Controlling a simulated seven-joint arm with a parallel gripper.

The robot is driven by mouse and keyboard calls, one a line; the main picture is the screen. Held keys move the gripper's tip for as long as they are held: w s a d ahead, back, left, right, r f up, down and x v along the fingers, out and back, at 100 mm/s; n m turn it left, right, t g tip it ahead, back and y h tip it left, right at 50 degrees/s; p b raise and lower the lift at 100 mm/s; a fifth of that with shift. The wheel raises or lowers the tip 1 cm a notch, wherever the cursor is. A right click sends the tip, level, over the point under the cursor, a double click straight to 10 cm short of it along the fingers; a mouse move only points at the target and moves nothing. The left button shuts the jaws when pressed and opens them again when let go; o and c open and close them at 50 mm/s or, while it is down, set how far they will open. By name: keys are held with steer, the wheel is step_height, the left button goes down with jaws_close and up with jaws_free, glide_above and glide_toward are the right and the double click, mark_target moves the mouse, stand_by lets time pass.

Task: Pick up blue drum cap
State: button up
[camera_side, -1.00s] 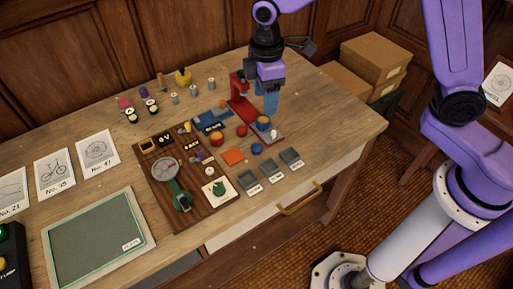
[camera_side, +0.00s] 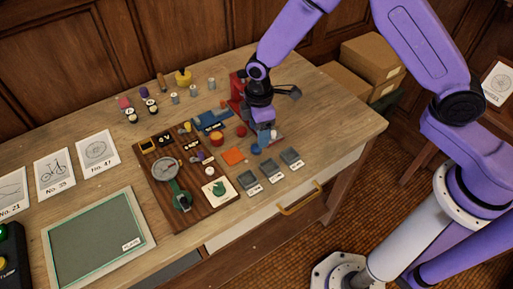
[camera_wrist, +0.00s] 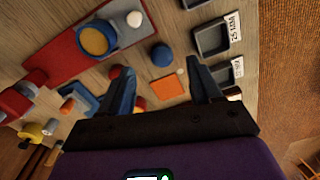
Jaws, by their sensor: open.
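The blue drum cap looks to be the small round blue piece (camera_side: 256,149) on the wooden table, just in front of the red stand. In the wrist view the blue cap (camera_wrist: 162,54) lies beyond my fingertips, roughly centred between them. My gripper (camera_side: 263,139) is low over the front of the red stand, pointing down, with its blue fingers close to the cap. In the wrist view my gripper (camera_wrist: 157,68) is open, and nothing is held between its fingers. I cannot tell the exact height of the fingertips above the table.
An orange square (camera_side: 233,156) lies left of the cap. Several grey trays (camera_side: 272,174) line the front right. The red stand (camera_wrist: 70,35) carries a blue-rimmed tan disc (camera_wrist: 96,41) and a white knob (camera_wrist: 134,18). A dark wooden board (camera_side: 211,212) with tools is further left.

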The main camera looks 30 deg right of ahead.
mark_target(257, 148)
steer(key=shift+a+f, duration=0.15)
steer(key=shift+f, duration=1.25)
steer(key=shift+a+f, duration=0.15)
steer(key=shift+f, duration=1.25)
steer(key=c, duration=1.1)
